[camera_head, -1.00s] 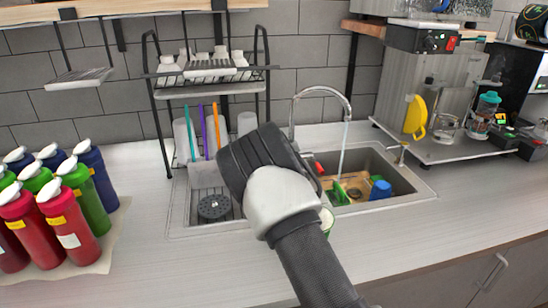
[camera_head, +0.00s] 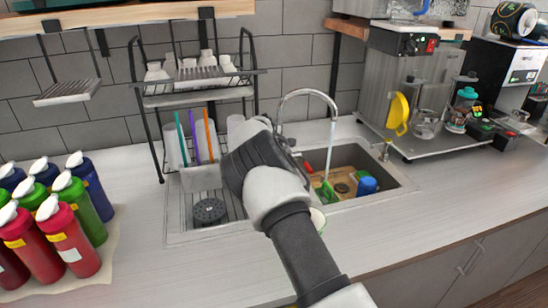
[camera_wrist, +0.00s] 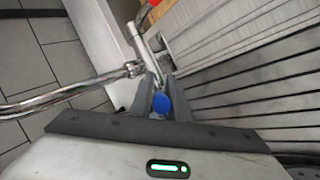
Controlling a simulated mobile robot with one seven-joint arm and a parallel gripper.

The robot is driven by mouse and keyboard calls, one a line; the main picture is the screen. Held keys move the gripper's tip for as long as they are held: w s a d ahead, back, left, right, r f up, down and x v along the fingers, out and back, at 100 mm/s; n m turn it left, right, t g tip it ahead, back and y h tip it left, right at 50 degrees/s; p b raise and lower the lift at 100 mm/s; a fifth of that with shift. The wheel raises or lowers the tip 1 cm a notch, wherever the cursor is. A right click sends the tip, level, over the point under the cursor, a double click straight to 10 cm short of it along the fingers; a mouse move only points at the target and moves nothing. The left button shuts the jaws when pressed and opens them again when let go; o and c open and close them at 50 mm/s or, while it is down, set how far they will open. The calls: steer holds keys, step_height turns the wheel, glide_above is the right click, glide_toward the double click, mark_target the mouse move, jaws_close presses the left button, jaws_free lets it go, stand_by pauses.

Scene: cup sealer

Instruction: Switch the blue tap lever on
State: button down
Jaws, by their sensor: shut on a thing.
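In the wrist view, the blue tap lever (camera_wrist: 161,104) shows as a small blue end between the two dark fingers of my gripper (camera_wrist: 159,88). The fingers are closed around it. The chrome tap (camera_wrist: 40,99) runs in from the left to a joint just beyond the fingertips. In the head view, the curved tap spout (camera_head: 309,92) rises behind the sink (camera_head: 400,178), and a stream of water (camera_head: 330,146) falls from it. My gripper's dark body is left of the spout there, and it hides the lever and the fingertips.
Several items, including a blue cup (camera_head: 367,186), lie in the sink. A drying rack (camera_head: 196,99) stands behind my gripper. Colored bottles (camera_head: 70,240) crowd the left counter. A machine with a yellow part (camera_head: 397,114) stands right. The front counter (camera_head: 170,270) is clear.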

steer(key=shift+r, duration=0.15)
steer(key=c, duration=1.7)
jaws_free()
steer(key=shift+w, duration=0.1)
steer(key=b+v, duration=0.2)
steer(key=v, duration=1.5)
steer(key=shift+r, duration=0.15)
